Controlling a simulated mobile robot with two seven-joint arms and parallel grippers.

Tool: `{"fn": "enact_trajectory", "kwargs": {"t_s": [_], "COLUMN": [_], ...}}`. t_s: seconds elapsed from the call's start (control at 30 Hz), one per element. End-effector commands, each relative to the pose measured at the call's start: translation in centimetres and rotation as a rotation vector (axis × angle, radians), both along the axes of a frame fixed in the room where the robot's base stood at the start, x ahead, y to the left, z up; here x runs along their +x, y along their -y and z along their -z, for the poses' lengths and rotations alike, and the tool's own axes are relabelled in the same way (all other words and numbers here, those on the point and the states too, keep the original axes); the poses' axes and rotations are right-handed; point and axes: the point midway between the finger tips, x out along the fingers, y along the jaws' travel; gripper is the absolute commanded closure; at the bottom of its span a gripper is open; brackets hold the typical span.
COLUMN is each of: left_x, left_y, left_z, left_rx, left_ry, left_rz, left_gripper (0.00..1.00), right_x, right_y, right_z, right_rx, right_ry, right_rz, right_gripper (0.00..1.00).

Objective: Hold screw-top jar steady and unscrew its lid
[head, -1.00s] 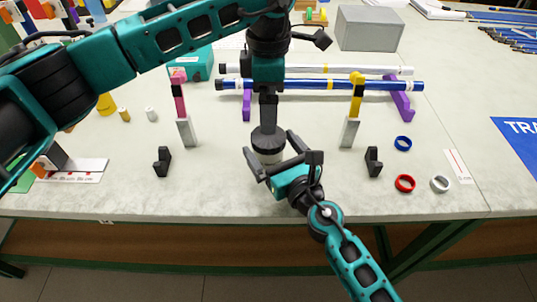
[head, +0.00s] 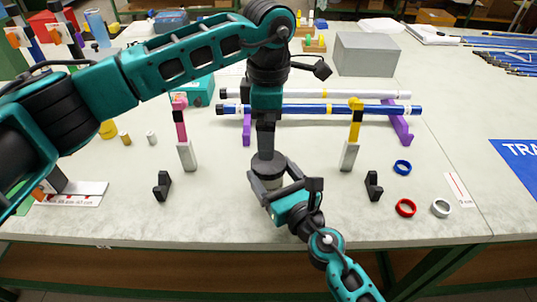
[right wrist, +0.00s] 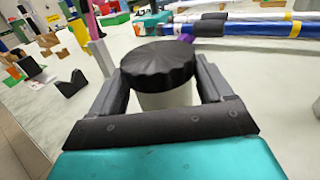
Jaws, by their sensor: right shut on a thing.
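The screw-top jar is a pale jar body (head: 264,184) with a wide black ribbed lid (head: 268,168), upright on the table. The right wrist view shows the lid (right wrist: 158,65) on top and the pale body (right wrist: 168,98) below it. My right gripper (head: 272,180) is shut on the jar body, one finger on each side, under the lid. My left gripper (head: 266,150) points straight down over the lid, and its tips overlap the lid in the head view. The right wrist view shows nothing on the lid. The left finger opening is seen edge-on.
Behind the jar, a blue rod (head: 330,110) and a white rod (head: 340,93) lie on purple supports (head: 401,124). Upright posts with pink (head: 180,122) and yellow (head: 355,120) tops flank it. Black brackets (head: 162,186) and blue, red and white rings (head: 405,207) lie to the sides.

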Motion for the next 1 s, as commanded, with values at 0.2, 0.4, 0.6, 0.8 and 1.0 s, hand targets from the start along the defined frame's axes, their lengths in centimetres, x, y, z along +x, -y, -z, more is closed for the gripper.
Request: {"fn": "enact_trajectory", "kwargs": {"t_s": [0.2, 0.4, 0.6, 0.8, 1.0], "left_x": [0.01, 0.01, 0.02, 0.01, 0.02], "left_y": [0.0, 0.0, 0.04, 0.01, 0.0], "left_z": [-0.03, -0.02, -0.05, -0.01, -0.03], "left_rx": [0.0, 0.002, 0.001, 0.002, 0.002], "left_ry": [0.0, 0.0, 0.001, 0.0, 0.001], "left_rz": [0.335, 0.722, 1.109, 1.496, 1.87], "left_gripper": [0.0, 0.0, 0.0, 0.0, 0.0], "right_x": [0.01, 0.01, 0.01, 0.01, 0.01], "right_y": [0.04, 0.04, 0.04, 0.04, 0.04], "right_z": [0.03, 0.03, 0.03, 0.03, 0.03], "right_rx": [0.0, 0.0, 0.0, 0.0, 0.0], "right_ry": [-0.001, -0.001, -0.001, -0.001, -0.001], "right_rz": [0.001, 0.001, 0.001, 0.001, 0.001], "right_gripper": [1.0, 1.0, 1.0, 1.0, 1.0]}}
